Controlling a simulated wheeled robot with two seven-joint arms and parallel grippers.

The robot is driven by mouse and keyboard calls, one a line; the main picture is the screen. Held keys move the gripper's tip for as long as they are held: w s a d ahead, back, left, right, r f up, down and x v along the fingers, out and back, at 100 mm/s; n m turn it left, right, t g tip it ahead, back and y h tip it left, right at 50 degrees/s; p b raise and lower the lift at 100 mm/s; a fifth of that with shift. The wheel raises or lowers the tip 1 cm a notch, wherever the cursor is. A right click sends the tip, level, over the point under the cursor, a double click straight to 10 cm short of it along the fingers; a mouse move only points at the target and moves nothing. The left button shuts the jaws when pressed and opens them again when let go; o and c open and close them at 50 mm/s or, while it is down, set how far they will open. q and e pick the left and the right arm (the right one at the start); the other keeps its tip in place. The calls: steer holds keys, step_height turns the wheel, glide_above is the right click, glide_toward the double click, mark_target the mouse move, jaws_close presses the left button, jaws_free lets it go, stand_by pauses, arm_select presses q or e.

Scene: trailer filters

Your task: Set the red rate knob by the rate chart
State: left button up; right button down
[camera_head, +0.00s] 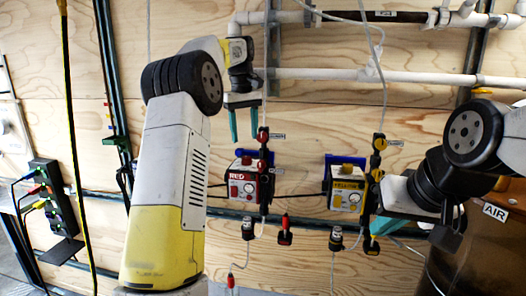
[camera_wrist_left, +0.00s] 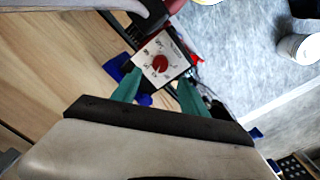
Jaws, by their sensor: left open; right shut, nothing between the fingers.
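The red pump box (camera_head: 242,186) labelled RED hangs on the wall at the middle of the head view. Its white face carries a small dial. In the left wrist view the red rate knob (camera_wrist_left: 160,64) sits at the centre of that white face, with dark marks around it; its exact setting is too small to read. My left gripper (camera_head: 244,124) is open above the red box, its green fingers pointing down. In the left wrist view its fingers (camera_wrist_left: 158,92) show below the knob, apart from it. My right gripper (camera_head: 384,226) is shut and empty, beside the yellow box. I cannot make out a rate chart.
A yellow pump box (camera_head: 345,190) hangs to the right, close to my right arm. Tubes, valves and red fittings (camera_head: 285,232) hang around the boxes. White pipes (camera_head: 330,74) cross the wall above. A power strip (camera_head: 52,195) is at the left.

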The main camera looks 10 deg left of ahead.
mark_target(246, 157)
arm_select(q)
step_height(246, 157, down, 8)
steer(key=shift+d+r, duration=0.15)
steer(key=shift+r, duration=0.1)
jaws_close()
stand_by(0.3)
